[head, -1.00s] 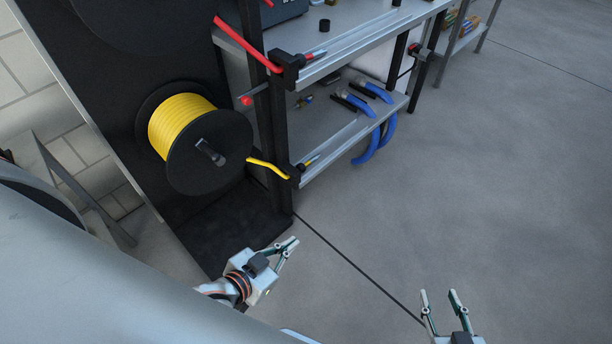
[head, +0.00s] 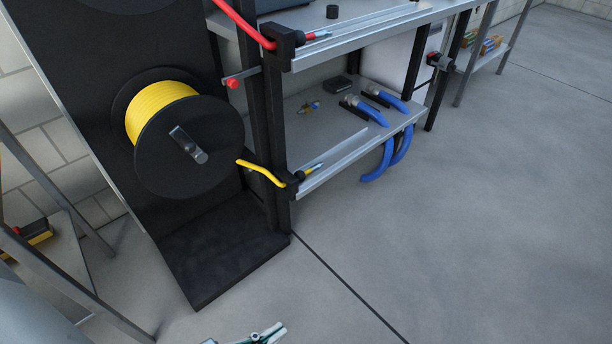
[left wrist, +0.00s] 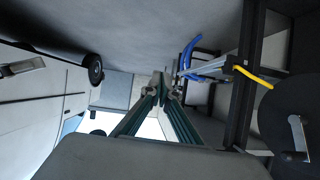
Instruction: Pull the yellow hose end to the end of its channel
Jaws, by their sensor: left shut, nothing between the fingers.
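The yellow hose (head: 262,172) runs from the yellow reel (head: 162,108) into a black guide block (head: 287,184) at the near end of the lower shelf's channel (head: 335,165). Its end, with a metal tip (head: 314,167), sticks out just past the block. In the left wrist view the yellow hose (left wrist: 253,76) shows at the upper right, beyond my gripper. My left gripper (head: 277,328) is at the bottom edge of the head view, well short of the shelf. It is shut and empty, and shows in the left wrist view (left wrist: 160,82). My right gripper is out of view.
A red hose (head: 245,22) enters the upper channel through another black block. Blue hoses (head: 372,112) lie on the lower shelf, some hanging over its front edge. A black base plate (head: 222,262) lies below the reel. The floor at right is clear.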

